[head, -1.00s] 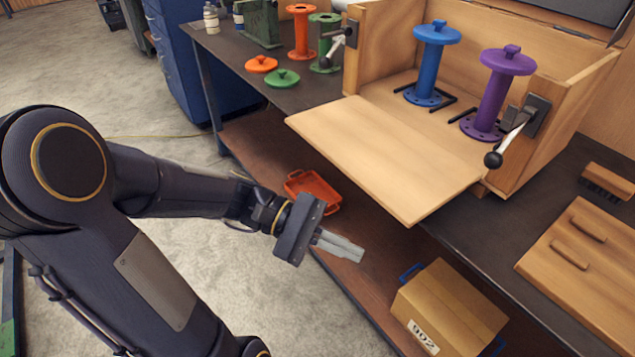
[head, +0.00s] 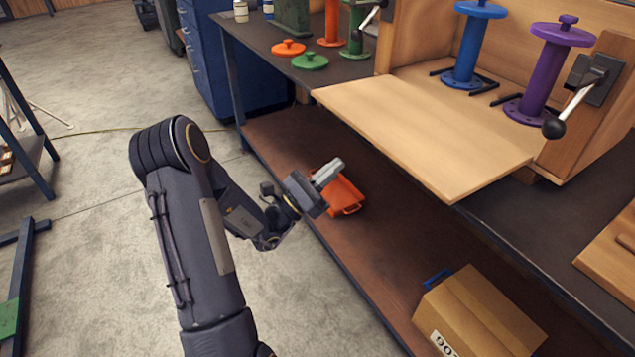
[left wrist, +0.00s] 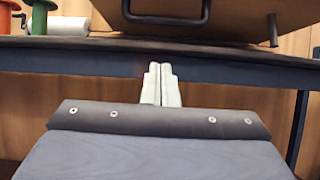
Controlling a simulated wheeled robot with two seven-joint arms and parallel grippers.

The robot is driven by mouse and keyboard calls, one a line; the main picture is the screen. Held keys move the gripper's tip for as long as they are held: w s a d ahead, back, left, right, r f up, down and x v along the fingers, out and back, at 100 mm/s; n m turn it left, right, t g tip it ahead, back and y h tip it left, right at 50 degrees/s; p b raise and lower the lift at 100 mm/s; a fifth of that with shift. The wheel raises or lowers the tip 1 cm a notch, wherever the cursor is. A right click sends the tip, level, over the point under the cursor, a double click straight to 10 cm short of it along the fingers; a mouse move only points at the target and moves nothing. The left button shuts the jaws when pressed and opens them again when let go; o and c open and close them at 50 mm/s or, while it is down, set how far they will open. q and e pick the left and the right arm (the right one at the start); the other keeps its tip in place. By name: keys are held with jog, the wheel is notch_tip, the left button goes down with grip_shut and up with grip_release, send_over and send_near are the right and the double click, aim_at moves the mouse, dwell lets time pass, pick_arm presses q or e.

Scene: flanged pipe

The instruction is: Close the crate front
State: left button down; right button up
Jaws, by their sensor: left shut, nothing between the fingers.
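The wooden crate (head: 405,48) stands on the workbench. Its front panel (head: 430,130) is folded down, lying about flat and jutting past the bench's front edge. Levers with black knobs are at both crate sides; the right lever (head: 571,108) shows best. A blue flanged pipe (head: 470,48) and a purple one (head: 540,75) stand inside. My left gripper (head: 331,170) is shut and empty, below and left of the panel, apart from it. In the left wrist view, the shut fingers (left wrist: 161,84) point at the bench edge, with the panel's underside and a dark handle (left wrist: 165,14) above. My right gripper is not in view.
The lower shelf (head: 375,235) holds an orange tray (head: 345,197) behind my gripper and a cardboard box (head: 480,312) at right. Orange (head: 288,47) and green (head: 310,61) lids lie on the bench left of the crate. Floor at left is mostly open.

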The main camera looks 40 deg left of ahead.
pick_arm(q)
jog(key=w+d+r, duration=0.1)
jog(key=w+r, duration=0.2)
jog(key=r, duration=0.2)
jog(key=shift+d+r, duration=0.15)
jog(key=shift+d, duration=0.05)
jog(key=shift+r, duration=0.1)
